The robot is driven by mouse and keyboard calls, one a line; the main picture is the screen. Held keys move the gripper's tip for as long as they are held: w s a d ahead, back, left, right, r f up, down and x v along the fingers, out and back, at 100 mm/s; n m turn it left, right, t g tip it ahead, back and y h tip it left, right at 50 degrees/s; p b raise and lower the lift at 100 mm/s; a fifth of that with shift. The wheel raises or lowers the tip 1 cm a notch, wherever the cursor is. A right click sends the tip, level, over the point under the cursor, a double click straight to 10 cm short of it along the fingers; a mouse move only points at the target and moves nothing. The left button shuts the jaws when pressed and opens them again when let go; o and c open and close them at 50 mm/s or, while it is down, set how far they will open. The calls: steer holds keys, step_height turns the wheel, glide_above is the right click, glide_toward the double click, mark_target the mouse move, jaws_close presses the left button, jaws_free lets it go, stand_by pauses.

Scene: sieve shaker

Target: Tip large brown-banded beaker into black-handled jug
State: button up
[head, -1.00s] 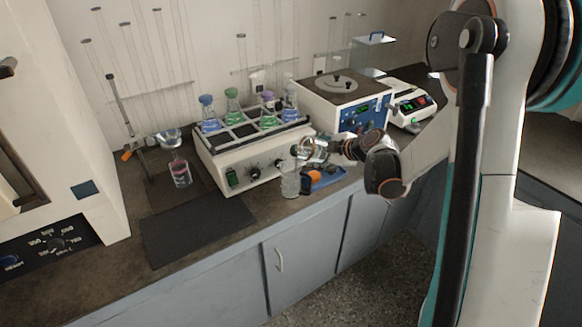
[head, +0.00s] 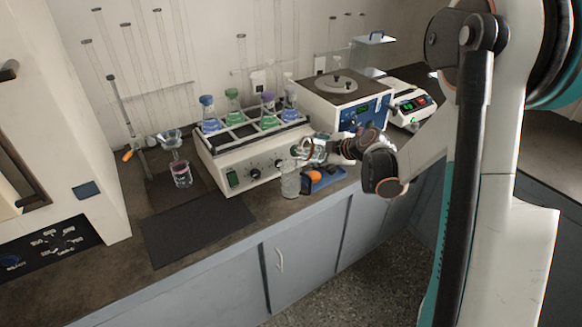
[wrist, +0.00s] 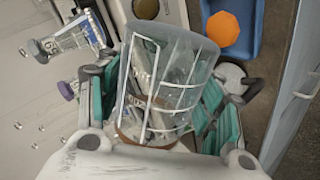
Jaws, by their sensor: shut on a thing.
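The large brown-banded beaker (wrist: 170,75) is clear glass with white markings and a brown band near its base. My gripper (wrist: 158,110) is shut around it, with teal-padded fingers on both sides. In the head view the beaker (head: 302,148) is tilted, its mouth toward the left, in my gripper (head: 318,150). A clear jug (head: 290,182) stands on the bench just below the beaker's mouth. In the wrist view a pale round vessel (wrist: 231,76) with a black handle is partly hidden behind a finger. I cannot tell any contents.
A blue tray (head: 328,182) with an orange item lies beside the jug. A shaker (head: 235,160) holding several capped flasks stands behind. A small beaker (head: 181,174) with pinkish contents stands to the left, near a funnel stand. The dark mat (head: 198,228) is clear.

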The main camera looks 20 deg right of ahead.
steer(key=shift+a+r+n+h+p, duration=0.1)
steer(key=shift+r+n+h+p, duration=0.25)
steer(key=shift+p, duration=0.25)
stand_by(0.9)
steer(key=shift+a+r+n+h+p, duration=0.3)
steer(key=shift+a+r+n+h, duration=0.05)
steer(key=shift+a+r+h, duration=0.3)
stand_by(1.4)
steer(key=shift+a+f+n+h+b, duration=0.25)
steer(key=shift+f+n+h+b, duration=0.1)
steer(key=shift+n+h, duration=0.2)
stand_by(1.3)
